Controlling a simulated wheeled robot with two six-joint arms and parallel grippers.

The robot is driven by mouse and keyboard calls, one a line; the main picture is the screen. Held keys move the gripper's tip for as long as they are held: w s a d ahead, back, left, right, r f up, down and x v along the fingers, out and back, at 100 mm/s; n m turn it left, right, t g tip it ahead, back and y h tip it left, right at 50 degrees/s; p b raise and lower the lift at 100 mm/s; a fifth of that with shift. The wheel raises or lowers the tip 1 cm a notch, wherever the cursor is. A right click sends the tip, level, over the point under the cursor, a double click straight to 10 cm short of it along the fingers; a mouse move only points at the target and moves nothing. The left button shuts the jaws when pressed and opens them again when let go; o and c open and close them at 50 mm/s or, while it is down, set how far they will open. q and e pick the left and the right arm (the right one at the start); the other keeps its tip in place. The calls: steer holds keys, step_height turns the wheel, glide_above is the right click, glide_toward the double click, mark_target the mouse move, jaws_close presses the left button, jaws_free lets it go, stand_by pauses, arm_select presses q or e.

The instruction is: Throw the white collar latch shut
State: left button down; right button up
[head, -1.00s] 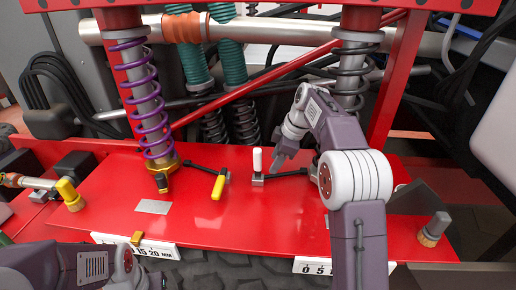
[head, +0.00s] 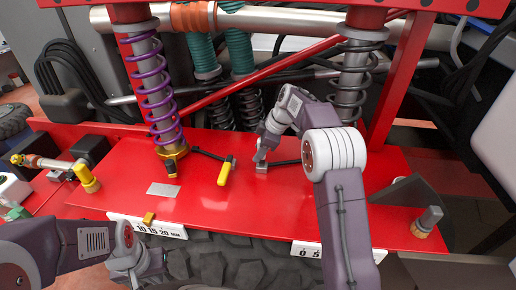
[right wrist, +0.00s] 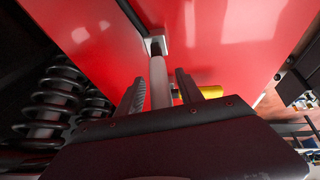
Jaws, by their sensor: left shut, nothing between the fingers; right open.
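The white collar latch stands on the red plate. Its small grey base (head: 262,168) shows in the head view, with a black rod running right from it behind my right arm; its handle is largely hidden there by my right gripper (head: 262,152). In the right wrist view the pale handle (right wrist: 159,82) rises from its base, between the two dark fingers of my right gripper (right wrist: 158,88). Those fingers are apart; I cannot tell whether either touches the handle. My left gripper (head: 152,264) is shut and empty at the lower left, in front of the plate, over the tyre.
A yellow-handled latch (head: 226,172) sits close left of the white one; its yellow handle (right wrist: 208,92) shows beside my right fingers. A purple spring strut (head: 152,85) and a grey-black spring strut (head: 353,75) flank the area. Scale strips (head: 150,229) line the plate's front edge.

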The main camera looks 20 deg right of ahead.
steer(key=shift+a+f, duration=0.15)
steer(key=shift+f, duration=0.5)
steer(key=shift+w, duration=0.15)
jaws_close()
steer(key=shift+w+r, duration=0.1)
steer(key=shift+r, duration=0.1)
stand_by(0.6)
